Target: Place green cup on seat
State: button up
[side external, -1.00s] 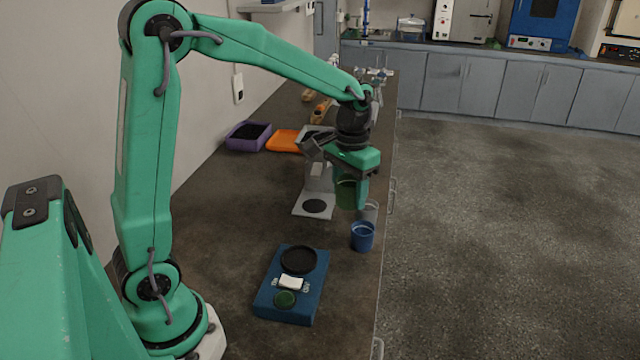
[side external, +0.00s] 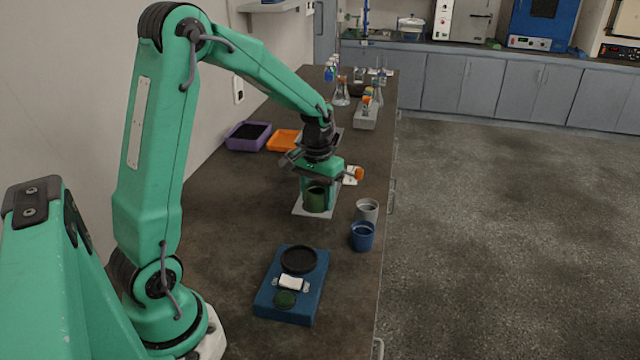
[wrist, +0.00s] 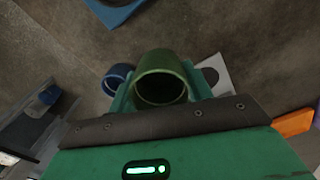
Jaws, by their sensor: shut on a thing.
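My gripper (side external: 320,181) is shut on the green cup (side external: 315,200) and holds it upright over the pale base plate (side external: 300,210) of the grey stand. I cannot tell whether the cup touches the plate. In the wrist view the cup (wrist: 162,78) sits between the jaws, with its open mouth showing. The dark round disc (wrist: 210,76) on the plate shows just right of the cup there. In the side view the cup and gripper hide this disc. A blue device (side external: 268,302) in front has a black round pad (side external: 298,260), a white switch and a green button.
A grey cup (side external: 367,209) and a blue cup (side external: 362,237) stand to the right near the bench edge. A purple tray (side external: 248,145) and an orange tray (side external: 283,139) lie behind. Flasks and a grey rack (side external: 365,118) stand farther back. The bench left of the stand is clear.

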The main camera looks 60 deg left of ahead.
jog(key=a+f, duration=0.1)
jog(key=a, duration=0.2)
jog(key=a+f, duration=0.4)
jog(key=a, duration=0.1)
jog(key=shift+w+a, duration=0.2)
jog(key=shift+a, duration=0.1)
jog(key=shift+f, duration=2.05)
jog(key=shift+f, duration=0.35)
jog(key=o, duration=1.1)
notch_tip(320, 180, up, 13)
jog(key=shift+f, duration=0.15)
